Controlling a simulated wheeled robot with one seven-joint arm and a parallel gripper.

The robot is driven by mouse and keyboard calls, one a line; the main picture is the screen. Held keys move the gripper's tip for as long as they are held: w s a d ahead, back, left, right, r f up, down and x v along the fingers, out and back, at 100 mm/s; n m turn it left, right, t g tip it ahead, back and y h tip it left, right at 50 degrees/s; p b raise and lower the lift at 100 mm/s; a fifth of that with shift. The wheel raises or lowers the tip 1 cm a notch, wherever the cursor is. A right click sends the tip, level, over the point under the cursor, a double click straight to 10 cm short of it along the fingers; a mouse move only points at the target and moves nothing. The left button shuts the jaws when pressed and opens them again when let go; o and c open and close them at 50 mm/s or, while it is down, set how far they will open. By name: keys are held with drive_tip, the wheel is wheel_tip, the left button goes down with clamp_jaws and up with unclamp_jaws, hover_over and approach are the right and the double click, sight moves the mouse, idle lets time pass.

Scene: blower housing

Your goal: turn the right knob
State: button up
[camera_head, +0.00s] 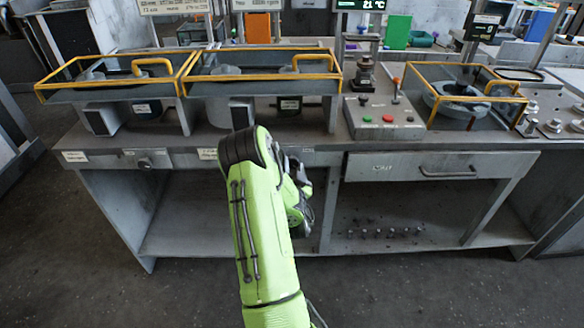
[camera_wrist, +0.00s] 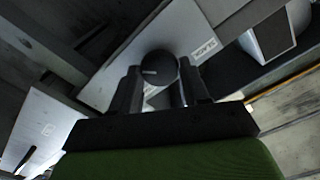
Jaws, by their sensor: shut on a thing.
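The right knob (camera_wrist: 157,66) is a round dark knob with a pale pointer line, on a light grey front panel. In the wrist view it sits between the two dark fingers of my gripper (camera_wrist: 161,84), which is shut on it. The pointer line lies nearly level in that picture. In the head view my green arm and gripper hide this knob at the front of the bench. The left knob (camera_head: 145,163) shows uncovered on the same bench front, left of my arm.
Two yellow-framed trays (camera_head: 115,80) stand on the bench above the knobs. A control box (camera_head: 384,117) with red and green buttons stands to the right, above a drawer (camera_head: 440,167). An open lower shelf (camera_head: 185,225) is below. The floor in front is clear.

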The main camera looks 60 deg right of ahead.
drive_tip(key=shift+m, duration=1)
drive_tip(key=o, duration=1.1)
drive_tip(key=shift+c, duration=0.2)
